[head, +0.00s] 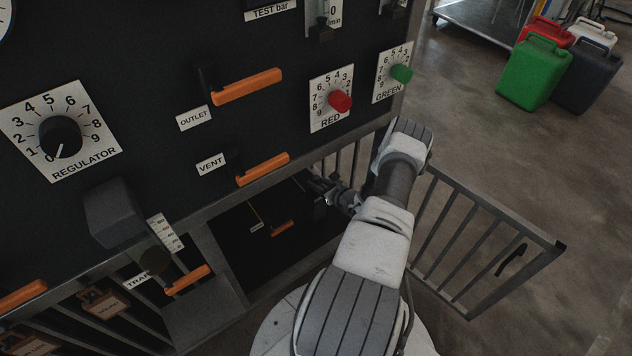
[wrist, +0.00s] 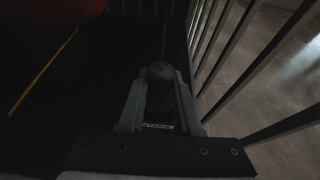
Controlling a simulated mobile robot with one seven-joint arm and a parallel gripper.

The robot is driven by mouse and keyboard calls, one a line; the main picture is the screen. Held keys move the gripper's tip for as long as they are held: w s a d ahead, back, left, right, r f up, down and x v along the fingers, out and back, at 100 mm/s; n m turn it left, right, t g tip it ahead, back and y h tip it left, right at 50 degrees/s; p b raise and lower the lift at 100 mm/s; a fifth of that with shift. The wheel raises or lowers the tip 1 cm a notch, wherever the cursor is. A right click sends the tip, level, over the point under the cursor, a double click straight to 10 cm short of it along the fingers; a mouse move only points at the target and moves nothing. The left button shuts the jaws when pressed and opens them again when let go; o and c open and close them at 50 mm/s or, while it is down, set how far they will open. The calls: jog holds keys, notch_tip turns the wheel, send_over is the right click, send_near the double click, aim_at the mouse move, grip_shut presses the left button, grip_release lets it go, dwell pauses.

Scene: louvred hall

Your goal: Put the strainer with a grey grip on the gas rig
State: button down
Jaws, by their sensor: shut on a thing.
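I cannot tell if this is the grey grip of the strainer; no strainer body shows clearly. In the head view the held thing is too small and dark to make out.
An open barred gate (head: 480,235) stands right of my arm, its bars close by. Orange lever handles, OUTLET (head: 247,86) and VENT (head: 263,168), jut from the panel. Red (head: 340,102) and green (head: 401,74) knobs sit above. Coloured cans (head: 535,72) stand on open floor behind.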

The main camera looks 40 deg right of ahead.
jog(key=shift+r, duration=0.2)
dwell(0.3)
jog(key=shift+r, duration=0.2)
jog(key=shift+r+p, duration=0.1)
jog(key=shift+p, duration=0.25)
notch_tip(320, 180, up, 10)
jog(key=p, duration=0.7)
jog(key=shift+f, duration=0.2)
